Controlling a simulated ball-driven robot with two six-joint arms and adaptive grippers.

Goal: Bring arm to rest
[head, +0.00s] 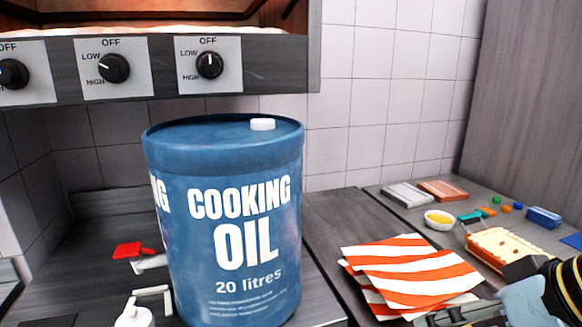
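My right arm enters at the lower right of the head view. My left gripper is not in view.
A large blue cooking oil drum (235,215) stands at centre left, with a small white cap on top. Burner knobs (114,68) are above it. A bowl of yellow liquid (440,220), two flat blocks (443,191) and small coloured pieces lie at the right back.

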